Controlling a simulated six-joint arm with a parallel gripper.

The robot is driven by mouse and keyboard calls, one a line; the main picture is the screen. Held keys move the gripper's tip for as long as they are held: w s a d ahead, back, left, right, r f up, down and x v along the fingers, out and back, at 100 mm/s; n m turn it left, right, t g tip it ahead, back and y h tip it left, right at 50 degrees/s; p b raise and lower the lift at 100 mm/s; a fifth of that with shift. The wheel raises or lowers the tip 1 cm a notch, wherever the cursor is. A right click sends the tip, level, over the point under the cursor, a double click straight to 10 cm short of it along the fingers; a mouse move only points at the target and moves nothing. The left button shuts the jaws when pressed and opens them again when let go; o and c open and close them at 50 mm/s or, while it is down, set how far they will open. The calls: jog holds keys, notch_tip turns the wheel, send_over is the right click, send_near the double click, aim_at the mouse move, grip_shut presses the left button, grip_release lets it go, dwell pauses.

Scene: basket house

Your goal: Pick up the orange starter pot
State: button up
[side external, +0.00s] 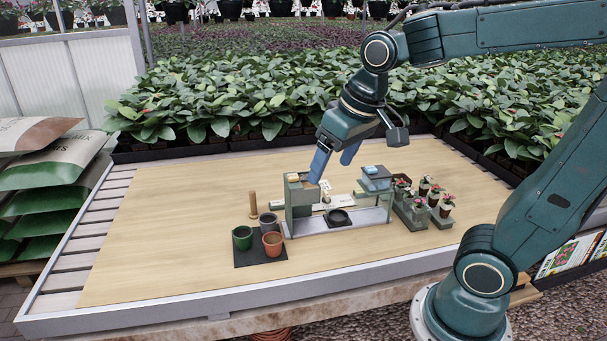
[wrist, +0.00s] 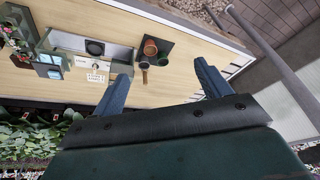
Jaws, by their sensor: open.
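The orange starter pot (side external: 272,243) stands upright on a dark square mat (side external: 250,261) at the front of the board, beside a green pot (side external: 242,238) and a grey pot (side external: 267,222). In the wrist view the orange pot (wrist: 150,48) sits at the upper middle, beyond my fingers. My gripper (side external: 331,168) is open and empty, with blue fingers. It is above the grey-green bench stand (side external: 333,222), up and to the right of the pots. In the wrist view my gripper (wrist: 162,84) shows both fingers wide apart.
A wooden peg (side external: 252,205) stands behind the pots. The stand holds a dark round dish (side external: 338,217) and small boxes. A tray of potted flowers (side external: 418,215) is to its right. The board's left side is clear.

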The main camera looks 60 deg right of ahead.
jog(key=w+d+f+m+g, duration=0.3)
jog(key=w+f, duration=0.4)
jog(key=w, duration=0.6)
jog(key=m+g, duration=0.1)
jog(key=m, duration=0.1)
send_over(273, 241)
notch_tip(273, 241, down, 15)
jog(key=shift+s, duration=0.15)
jog(key=shift+f, duration=4.25)
jog(key=shift+f, duration=0.1)
jog(key=shift+f, duration=2.5)
